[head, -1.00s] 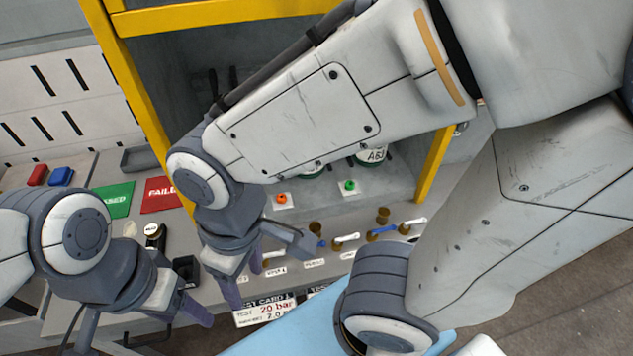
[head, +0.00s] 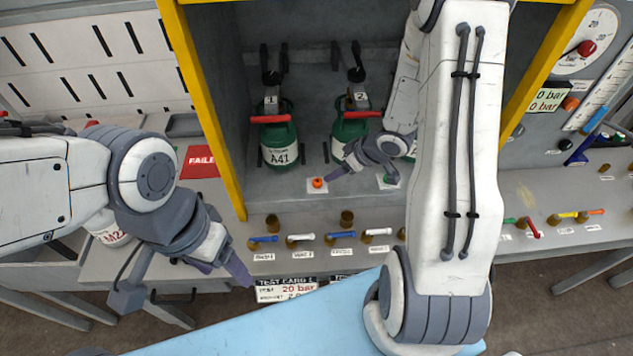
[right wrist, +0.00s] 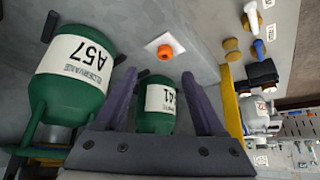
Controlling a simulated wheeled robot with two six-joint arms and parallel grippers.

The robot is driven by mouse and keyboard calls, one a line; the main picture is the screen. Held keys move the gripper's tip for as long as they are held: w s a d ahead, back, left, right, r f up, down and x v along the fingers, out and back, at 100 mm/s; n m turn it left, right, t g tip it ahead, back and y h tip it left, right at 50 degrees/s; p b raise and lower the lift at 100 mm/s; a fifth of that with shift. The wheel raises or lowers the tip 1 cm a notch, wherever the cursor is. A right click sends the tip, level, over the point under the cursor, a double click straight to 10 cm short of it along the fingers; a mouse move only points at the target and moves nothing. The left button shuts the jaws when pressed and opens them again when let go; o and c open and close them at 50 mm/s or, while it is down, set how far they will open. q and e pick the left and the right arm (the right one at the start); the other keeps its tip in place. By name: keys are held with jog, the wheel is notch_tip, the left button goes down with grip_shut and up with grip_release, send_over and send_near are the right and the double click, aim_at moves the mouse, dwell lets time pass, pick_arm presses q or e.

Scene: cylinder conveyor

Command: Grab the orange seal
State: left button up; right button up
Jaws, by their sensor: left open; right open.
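The orange seal (head: 318,183) is a small ring-like piece on a white square pad on the cabinet floor, in front of the A41 cylinder. It also shows in the right wrist view (right wrist: 165,52), beyond the fingertips. My right gripper (head: 338,176) reaches in from the right, just right of the seal and apart from it. In the wrist view, its purple fingers (right wrist: 157,85) are open, with nothing held between them. My left gripper (head: 228,268) is open and empty, low at left in front of the bench.
The green A41 cylinder (head: 279,140) stands behind the seal. The A57 cylinder (right wrist: 75,75) stands near my right gripper. A green piece (head: 388,180) sits on another pad. Yellow posts (head: 213,120) frame the bay; valve handles (head: 342,236) line the bench front.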

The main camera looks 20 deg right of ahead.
aim_at(318, 181)
jog(key=x, duration=0.4)
jog(key=shift+a+f+b, duration=0.1)
jog(key=shift+f+b, duration=0.1)
jog(key=shift+b, duration=0.2)
jog(key=x, duration=0.4)
jog(key=shift+a, duration=0.45)
jog(key=shift+w+a+f, duration=0.1)
jog(key=shift+w+f, duration=0.15)
jog(key=shift+f, duration=0.2)
grip_shut()
